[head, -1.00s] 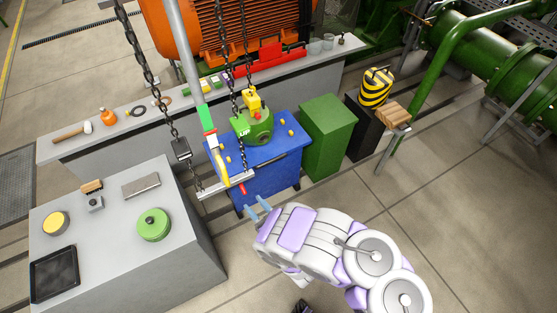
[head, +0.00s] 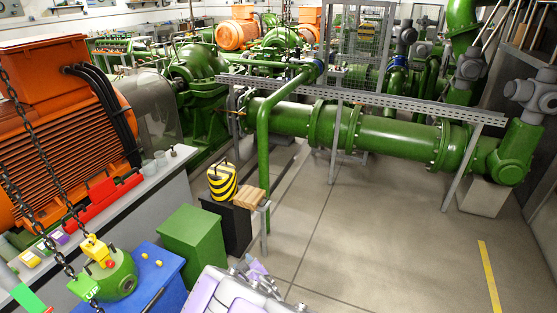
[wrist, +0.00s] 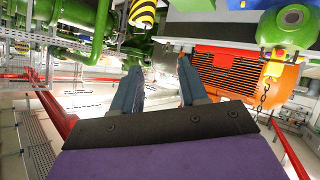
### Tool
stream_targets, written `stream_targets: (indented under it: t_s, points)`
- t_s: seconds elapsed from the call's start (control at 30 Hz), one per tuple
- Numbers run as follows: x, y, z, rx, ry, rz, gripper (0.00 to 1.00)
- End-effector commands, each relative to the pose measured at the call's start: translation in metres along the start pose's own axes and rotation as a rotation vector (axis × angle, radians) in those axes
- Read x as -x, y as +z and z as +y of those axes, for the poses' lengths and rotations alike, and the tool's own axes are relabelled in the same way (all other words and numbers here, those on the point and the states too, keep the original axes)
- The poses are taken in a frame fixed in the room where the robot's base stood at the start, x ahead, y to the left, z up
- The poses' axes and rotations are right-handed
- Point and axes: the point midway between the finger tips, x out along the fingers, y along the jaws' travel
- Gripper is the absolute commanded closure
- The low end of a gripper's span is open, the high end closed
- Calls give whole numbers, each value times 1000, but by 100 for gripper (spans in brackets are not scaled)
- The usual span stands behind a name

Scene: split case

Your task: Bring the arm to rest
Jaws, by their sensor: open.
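My arm (head: 232,292), white and purple, shows at the bottom edge of the head view, in front of the green box; most of it is cut off there. My gripper (wrist: 159,64) is open in the wrist view, its two grey-blue fingers apart with nothing between them. The fingertips cannot be made out clearly in the head view. The wrist view is upside down. The green pump case (head: 108,275) with a yellow block on top sits on the blue stand (head: 160,277), left of my arm; the case also shows in the wrist view (wrist: 289,24).
Chains (head: 38,145) hang at the left. A green box (head: 193,236), a black-and-yellow striped weight (head: 222,182) on a black stand and a green post (head: 263,160) stand beyond my arm. A long bench (head: 150,200) is at left. Open floor (head: 400,245) lies to the right.

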Motion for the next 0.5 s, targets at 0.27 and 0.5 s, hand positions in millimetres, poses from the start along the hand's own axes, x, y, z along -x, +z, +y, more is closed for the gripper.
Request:
stream_targets:
  t_s: [0.27,0.5]
  points:
    - [58,32,121,-145,240,-291,57]
    - [140,68,168,-316,336,-540,57]
